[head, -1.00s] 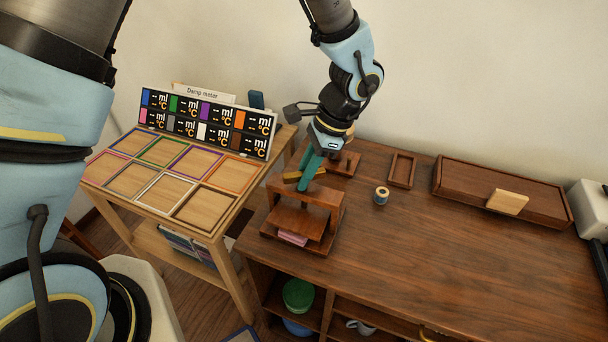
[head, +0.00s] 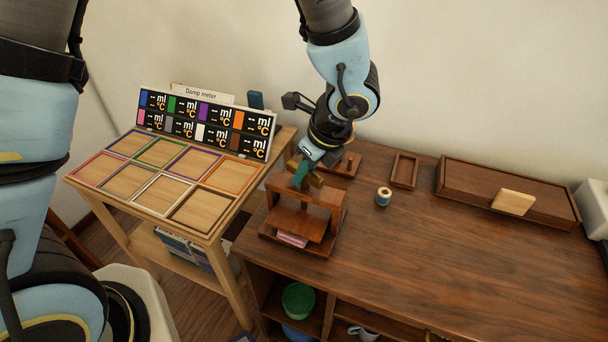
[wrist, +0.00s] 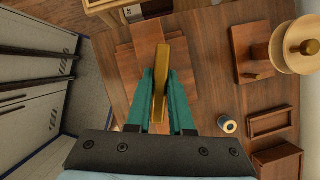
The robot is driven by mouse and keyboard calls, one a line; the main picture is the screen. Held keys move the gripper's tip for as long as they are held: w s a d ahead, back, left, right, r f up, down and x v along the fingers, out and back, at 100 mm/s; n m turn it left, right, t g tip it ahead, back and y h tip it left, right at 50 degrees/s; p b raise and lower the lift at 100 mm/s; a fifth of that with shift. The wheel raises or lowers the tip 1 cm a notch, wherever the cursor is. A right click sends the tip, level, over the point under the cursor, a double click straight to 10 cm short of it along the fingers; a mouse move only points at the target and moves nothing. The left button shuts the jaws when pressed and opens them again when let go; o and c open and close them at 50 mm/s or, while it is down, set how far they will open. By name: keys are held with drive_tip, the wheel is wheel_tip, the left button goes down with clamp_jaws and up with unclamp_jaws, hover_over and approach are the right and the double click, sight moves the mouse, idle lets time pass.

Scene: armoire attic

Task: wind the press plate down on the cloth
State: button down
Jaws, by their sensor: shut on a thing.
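The wooden press (head: 325,196) stands at the left end of the brown cabinet top. Its press plate (head: 297,222) is inside the frame, above a folded pink cloth (head: 292,240). I cannot tell whether the plate touches the cloth. My gripper (head: 299,174) is at the top of the press, its teal fingers shut on the brass-coloured handle bar (head: 317,178). In the wrist view the handle bar (wrist: 160,85) lies between the two teal fingers (wrist: 160,100). The cloth is hidden in the wrist view.
A thread spool (head: 383,196), a small open tray (head: 405,170) and a long wooden box (head: 500,195) sit to the right on the cabinet (head: 440,240). A damp meter (head: 205,122) stands on the lighter table at left. The cabinet's front middle is clear.

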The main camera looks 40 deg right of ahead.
drive_tip(key=m+h+b, duration=0.1)
drive_tip(key=m, duration=0.2)
drive_tip(key=m+h+b, duration=0.1)
drive_tip(key=m, duration=0.2)
drive_tip(key=shift+s+m+h, duration=0.1)
drive_tip(key=shift+m+h, duration=0.2)
idle(0.4)
drive_tip(key=c, duration=0.8)
unclamp_jaws()
drive_tip(key=p+v, duration=0.3)
drive_tip(key=v, duration=0.7)
drive_tip(key=shift+r, duration=0.4)
drive_tip(key=shift+a, duration=0.1)
